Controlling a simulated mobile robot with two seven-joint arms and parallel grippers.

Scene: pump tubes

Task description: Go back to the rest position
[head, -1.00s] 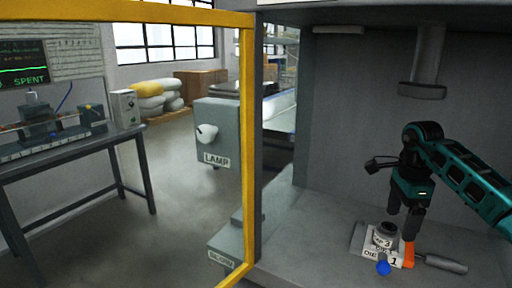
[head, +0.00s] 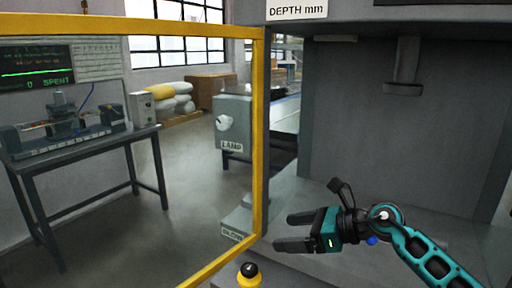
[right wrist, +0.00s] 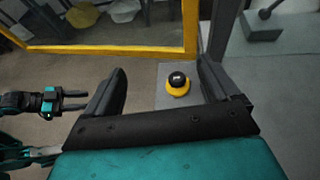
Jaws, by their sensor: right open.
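My right gripper (head: 284,232) is open and empty in the head view, its fingers pointing left in front of the press chamber. Its spread fingers also show in the right wrist view (right wrist: 162,66), with nothing held between them. My left gripper (right wrist: 87,100) shows at the left edge of the right wrist view, with a gap between its fingers and nothing in it. It is not in the head view. A small blue knob (head: 372,241) peeks out beside my right wrist. The die stack is not visible now.
A yellow-framed guard door (head: 259,130) stands open left of the chamber. A black-topped yellow button (head: 249,270) sits low in front, and it shows beyond my fingers in the wrist view (right wrist: 178,84). A lamp box (head: 233,123) is behind the frame. A bench (head: 90,147) stands left.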

